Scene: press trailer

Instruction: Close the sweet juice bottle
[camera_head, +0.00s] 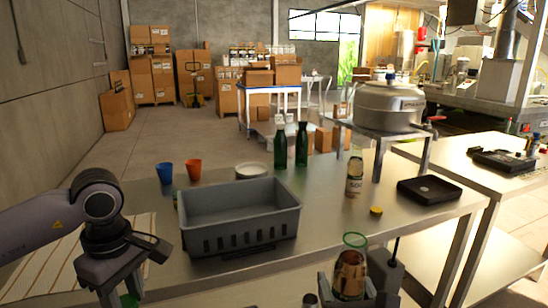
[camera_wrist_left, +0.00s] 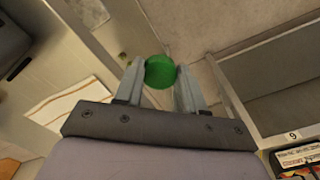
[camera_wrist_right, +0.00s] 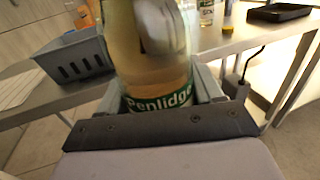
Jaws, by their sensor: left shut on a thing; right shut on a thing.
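My left gripper (camera_wrist_left: 160,85) is shut on a round green cap (camera_wrist_left: 160,71). In the head view, the cap's green edge (camera_head: 128,300) shows low at the left, in front of the table. My right gripper (camera_wrist_right: 160,100) is shut on a bottle (camera_head: 350,272) with pale yellowish contents and a green label that reads "Penlidge" (camera_wrist_right: 160,98). The bottle stands roughly upright in front of the table's edge, with a green-tinted top (camera_head: 354,240) and no cap visible on it. The two grippers are well apart, cap at left and bottle at right.
The metal table (camera_head: 330,213) holds a grey crate (camera_head: 240,236), blue cup (camera_head: 164,172), orange cup (camera_head: 193,169), plates (camera_head: 250,170), two dark green bottles (camera_head: 280,150), another bottle (camera_head: 354,180), a yellow cap (camera_head: 376,211) and a black tray (camera_head: 429,190). A pot (camera_head: 390,105) stands behind.

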